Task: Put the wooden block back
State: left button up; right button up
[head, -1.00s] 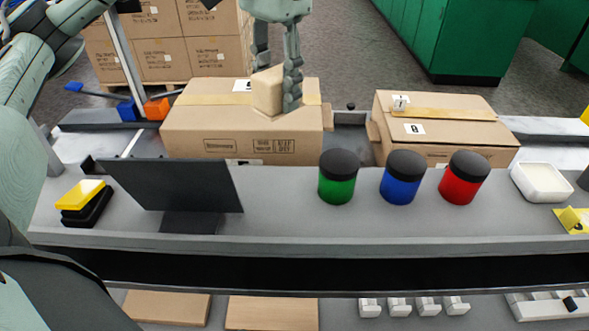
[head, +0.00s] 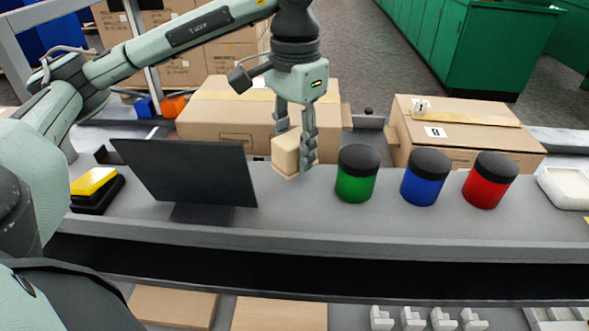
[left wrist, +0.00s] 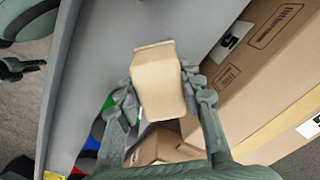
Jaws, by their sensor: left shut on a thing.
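The wooden block (head: 286,153) is a pale tan block held by my left gripper (head: 296,150) in the head view. The fingers are shut on it, over the grey worktop between the left carton and the green jar. It also shows in the left wrist view (left wrist: 158,82), between the two fingers of the gripper (left wrist: 165,100). I cannot tell whether its lower end touches the worktop. My right gripper is not in view.
A closed carton (head: 228,122) stands behind the block, and another carton (head: 465,135) is at the right. Green (head: 357,180), blue (head: 425,182) and red (head: 490,185) jars stand right of the block. A dark screen (head: 190,178) stands to the left. Grey worktop is free in front of the block.

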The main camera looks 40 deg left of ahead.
aim_at(294, 167)
pick_arm(q)
jog(key=shift+f, duration=2.05)
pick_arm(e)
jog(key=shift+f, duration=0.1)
pick_arm(q)
jog(key=shift+f, duration=0.15)
jog(key=o, duration=1.1)
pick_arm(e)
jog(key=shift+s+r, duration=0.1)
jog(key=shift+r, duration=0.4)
